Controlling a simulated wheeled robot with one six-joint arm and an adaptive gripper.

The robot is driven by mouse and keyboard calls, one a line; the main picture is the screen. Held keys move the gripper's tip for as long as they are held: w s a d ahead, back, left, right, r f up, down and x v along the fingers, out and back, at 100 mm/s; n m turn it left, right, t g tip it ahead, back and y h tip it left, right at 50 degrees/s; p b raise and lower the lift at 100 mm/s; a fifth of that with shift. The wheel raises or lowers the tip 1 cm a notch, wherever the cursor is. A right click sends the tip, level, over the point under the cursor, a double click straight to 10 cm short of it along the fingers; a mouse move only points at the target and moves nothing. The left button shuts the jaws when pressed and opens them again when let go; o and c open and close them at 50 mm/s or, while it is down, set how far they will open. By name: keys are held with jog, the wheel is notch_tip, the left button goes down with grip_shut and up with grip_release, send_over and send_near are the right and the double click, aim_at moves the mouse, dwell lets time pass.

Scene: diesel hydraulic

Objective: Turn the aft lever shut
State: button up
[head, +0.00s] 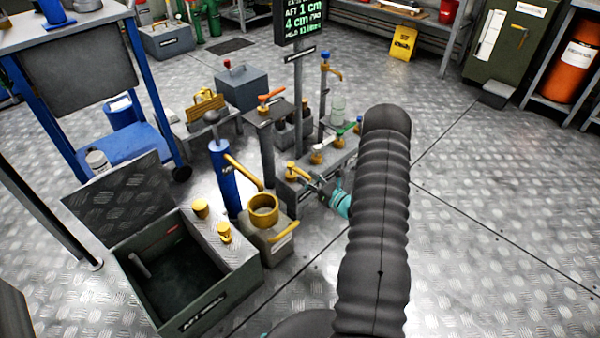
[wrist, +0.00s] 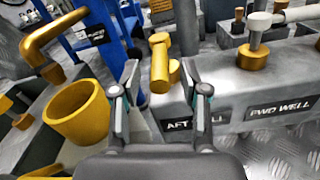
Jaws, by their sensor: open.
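The aft lever is a short yellow handle (wrist: 159,68) on the grey manifold block, above the label AFT WELL (wrist: 190,124) in the wrist view. In the head view the yellow lever (head: 297,170) is at the near left end of the manifold. My gripper (wrist: 160,82) is open, with one finger on each side of the lever; I cannot tell whether either touches it. In the head view my gripper (head: 314,188) is small beside the manifold's near end, and my dark arm hides part of the floor behind it.
A second yellow valve (wrist: 256,45) stands right of the lever, by the FWD WELL label (wrist: 284,108). A yellow cup-shaped funnel (wrist: 78,112) and a yellow spout pipe are at left. An open grey AFT WELL box (head: 185,275) stands at front left.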

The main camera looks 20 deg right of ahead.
aim_at(300, 172)
jog(key=shift+x, duration=2.25)
grip_shut()
